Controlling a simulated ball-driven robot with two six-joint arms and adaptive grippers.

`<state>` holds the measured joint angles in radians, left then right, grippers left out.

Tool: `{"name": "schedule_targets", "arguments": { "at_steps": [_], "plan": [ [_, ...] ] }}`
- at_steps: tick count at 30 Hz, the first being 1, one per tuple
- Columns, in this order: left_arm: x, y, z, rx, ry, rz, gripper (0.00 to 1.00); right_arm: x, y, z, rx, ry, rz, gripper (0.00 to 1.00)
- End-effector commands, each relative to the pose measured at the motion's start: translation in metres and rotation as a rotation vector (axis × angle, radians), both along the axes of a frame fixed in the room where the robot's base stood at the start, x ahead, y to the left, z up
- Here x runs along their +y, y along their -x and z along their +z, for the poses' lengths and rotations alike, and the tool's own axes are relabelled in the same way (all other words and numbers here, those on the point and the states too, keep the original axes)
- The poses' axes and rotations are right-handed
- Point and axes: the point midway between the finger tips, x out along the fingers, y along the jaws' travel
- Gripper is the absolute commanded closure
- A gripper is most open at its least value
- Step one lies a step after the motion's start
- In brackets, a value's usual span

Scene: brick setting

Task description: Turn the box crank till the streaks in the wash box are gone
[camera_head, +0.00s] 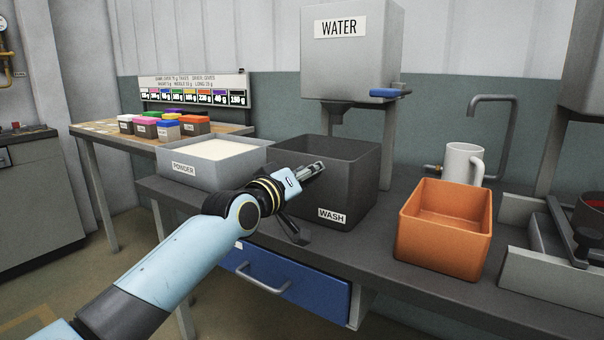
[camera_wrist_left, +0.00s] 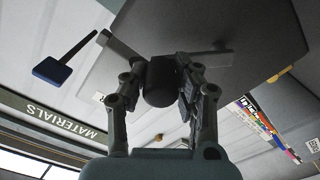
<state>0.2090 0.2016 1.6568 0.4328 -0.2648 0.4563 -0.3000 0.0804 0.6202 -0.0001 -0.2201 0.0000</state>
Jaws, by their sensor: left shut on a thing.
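The dark grey wash box (camera_head: 355,185), labelled WASH, stands open-topped on the bench. Its upper inner walls look plain dark grey; its floor is hidden, so I cannot tell whether streaks are there. My left gripper (camera_head: 318,168) is at the box's left front side, near the rim. In the left wrist view, my left gripper (camera_wrist_left: 162,95) is shut on the dark round crank knob (camera_wrist_left: 159,80), with a grey bar beside it and a large grey surface behind. My right gripper is not in view.
A powder tray (camera_head: 180,172) stands left of the wash box, and an orange bin (camera_head: 445,240) to its right. The water tank (camera_head: 350,65) with a blue lever (camera_head: 388,93) hangs above. A white mug (camera_head: 460,163) stands behind the bin. A blue drawer (camera_head: 305,290) is below.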

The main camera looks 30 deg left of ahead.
Motion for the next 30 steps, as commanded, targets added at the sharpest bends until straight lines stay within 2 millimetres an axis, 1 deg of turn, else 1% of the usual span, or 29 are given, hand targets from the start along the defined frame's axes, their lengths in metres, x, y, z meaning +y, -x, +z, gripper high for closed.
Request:
{"name": "schedule_targets", "arguments": {
  "at_steps": [1,6,12,19,30],
  "plan": [
    [-0.002,0.001,-0.006,0.001,-0.032,-0.001,1.0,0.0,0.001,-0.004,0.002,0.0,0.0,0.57],
    [-0.007,0.001,-0.011,-0.006,-0.133,-0.001,1.0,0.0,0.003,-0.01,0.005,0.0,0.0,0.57],
    [-0.01,0.001,-0.014,-0.012,-0.207,0.0,1.0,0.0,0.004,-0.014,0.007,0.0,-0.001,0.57],
    [-0.012,0.001,-0.015,-0.014,-0.24,-0.001,1.0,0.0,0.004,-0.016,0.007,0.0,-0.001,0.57],
    [-0.012,0.001,-0.015,-0.016,-0.241,-0.001,1.0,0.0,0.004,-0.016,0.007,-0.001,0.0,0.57]
  ]
}}
